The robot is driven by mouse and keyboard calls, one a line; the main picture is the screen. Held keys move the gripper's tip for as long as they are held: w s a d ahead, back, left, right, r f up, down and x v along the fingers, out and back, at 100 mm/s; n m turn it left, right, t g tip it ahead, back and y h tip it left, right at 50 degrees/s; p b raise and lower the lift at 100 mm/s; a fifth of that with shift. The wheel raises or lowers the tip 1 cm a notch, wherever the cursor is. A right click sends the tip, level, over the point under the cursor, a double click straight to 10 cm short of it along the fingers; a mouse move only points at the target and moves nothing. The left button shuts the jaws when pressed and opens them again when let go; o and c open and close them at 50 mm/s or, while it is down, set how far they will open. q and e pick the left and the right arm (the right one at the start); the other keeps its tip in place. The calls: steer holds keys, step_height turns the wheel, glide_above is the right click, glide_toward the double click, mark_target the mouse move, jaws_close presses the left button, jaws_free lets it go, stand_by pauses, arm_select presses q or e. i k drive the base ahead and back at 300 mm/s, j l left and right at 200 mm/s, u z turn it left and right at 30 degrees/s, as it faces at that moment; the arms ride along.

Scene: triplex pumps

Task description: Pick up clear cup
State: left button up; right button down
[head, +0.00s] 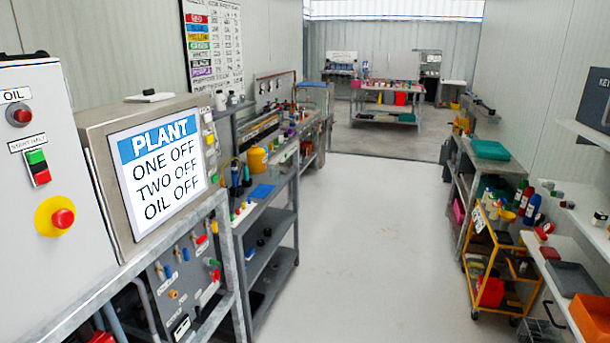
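I cannot make out a clear cup in the head view. Many small items on the benches and shelves are too small to tell apart. Neither of my grippers shows in this view.
At left stand a control panel (33,150), a screen (164,165) reading PLANT and a grey workbench (265,225). A yellow cart (481,268) and wall shelves (560,253) line the right. A table (385,108) stands at the back. The floor (365,240) between is clear.

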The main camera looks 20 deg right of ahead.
mark_target(275, 173)
steer(key=z, duration=0.4)
steer(key=i+l, duration=0.25)
steer(key=i, duration=0.25)
steer(key=i+l, duration=0.25)
steer(key=i, duration=0.25)
steer(key=i+l, duration=0.25)
steer(key=i, duration=0.25)
steer(key=i+l, duration=0.25)
steer(key=i, duration=0.2)
steer(key=i+l, duration=0.25)
steer(key=i, duration=0.25)
steer(key=i+l, duration=0.25)
steer(key=i, duration=0.25)
steer(key=i+l, duration=0.25)
steer(key=i, duration=0.25)
